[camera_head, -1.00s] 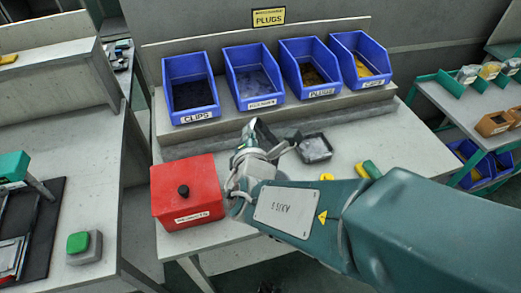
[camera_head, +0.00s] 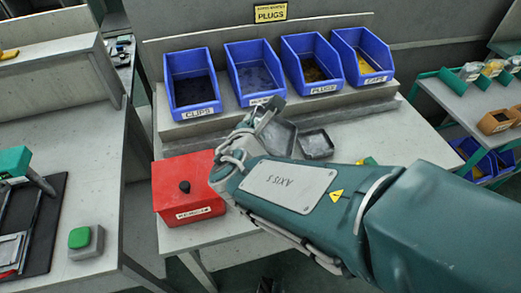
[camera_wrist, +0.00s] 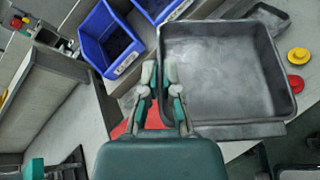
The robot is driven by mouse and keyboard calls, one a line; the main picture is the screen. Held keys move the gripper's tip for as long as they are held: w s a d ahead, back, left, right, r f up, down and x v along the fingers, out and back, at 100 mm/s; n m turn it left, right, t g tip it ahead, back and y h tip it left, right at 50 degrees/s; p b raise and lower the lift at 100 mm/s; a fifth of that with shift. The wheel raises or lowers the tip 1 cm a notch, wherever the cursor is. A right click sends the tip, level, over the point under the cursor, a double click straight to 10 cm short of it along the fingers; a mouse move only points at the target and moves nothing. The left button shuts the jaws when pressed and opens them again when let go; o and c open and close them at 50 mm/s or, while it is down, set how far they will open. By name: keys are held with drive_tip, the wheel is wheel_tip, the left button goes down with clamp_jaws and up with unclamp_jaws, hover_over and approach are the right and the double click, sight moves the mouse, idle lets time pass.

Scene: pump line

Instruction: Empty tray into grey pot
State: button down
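My gripper (camera_wrist: 160,78) is shut on the left wall of a square grey metal tray (camera_wrist: 230,129). The tray's inside faces the wrist camera and shows no loose parts. In the head view the tray (camera_head: 280,138) is partly hidden by my gripper (camera_head: 262,120) and appears tilted above the bench. A smaller grey pot (camera_head: 316,145) stands just right of the tray on the bench. The pot also shows in the wrist view (camera_wrist: 281,15), partly covered by the tray; I cannot tell what is in it.
Blue labelled bins (camera_head: 193,85) stand on a ledge behind. A red box (camera_head: 178,200) with a black knob sits left of my gripper. Yellow (camera_wrist: 298,56) and red (camera_wrist: 295,84) round pieces lie beside the tray in the wrist view. A green button (camera_head: 79,238) is on the left bench.

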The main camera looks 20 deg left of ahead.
drive_tip(key=shift+r+n+h, duration=1.4)
drive_tip(key=shift+n, duration=0.5)
drive_tip(key=shift+w+d, duration=0.1)
drive_tip(key=w+d+f+m+h, duration=0.1)
drive_tip(key=w+d+f, duration=0.3)
drive_tip(key=d, duration=0.5)
drive_tip(key=w+d+f+m+h, duration=0.1)
drive_tip(key=w+d+f, duration=0.4)
drive_tip(key=d, duration=0.5)
drive_tip(key=w+d+f+m+h, duration=0.1)
drive_tip(key=w+d+f, duration=0.3)
drive_tip(key=d+f, duration=0.4)
drive_tip(key=shift+w+d+m+g+h, duration=0.35)
drive_tip(key=shift+d+h, duration=0.25)
drive_tip(key=shift+d, duration=0.5)
